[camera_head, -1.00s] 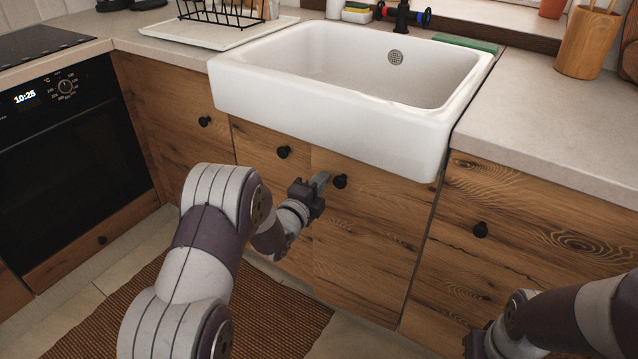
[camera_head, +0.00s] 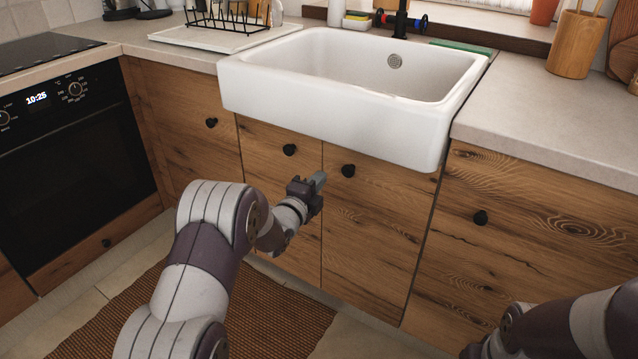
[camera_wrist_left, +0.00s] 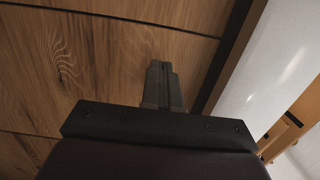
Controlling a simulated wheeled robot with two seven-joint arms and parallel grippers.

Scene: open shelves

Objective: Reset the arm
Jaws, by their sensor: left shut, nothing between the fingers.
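My left gripper (camera_head: 317,182) is shut and empty in the head view. It is in front of the wooden cabinet doors under the sink, a little below and left of the right door's round black knob (camera_head: 348,170). It looks apart from the knob. In the left wrist view its closed fingers (camera_wrist_left: 162,85) point toward brown wood panels. My right arm (camera_head: 560,325) comes in at the bottom right, and its gripper is outside the picture.
A white sink (camera_head: 340,110) sits above the cabinet doors. Grey countertop (camera_head: 560,110) runs to the right, with a wooden utensil holder (camera_head: 577,44). A black oven (camera_head: 75,150) is at the left. A brown woven rug (camera_head: 250,320) lies on the floor.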

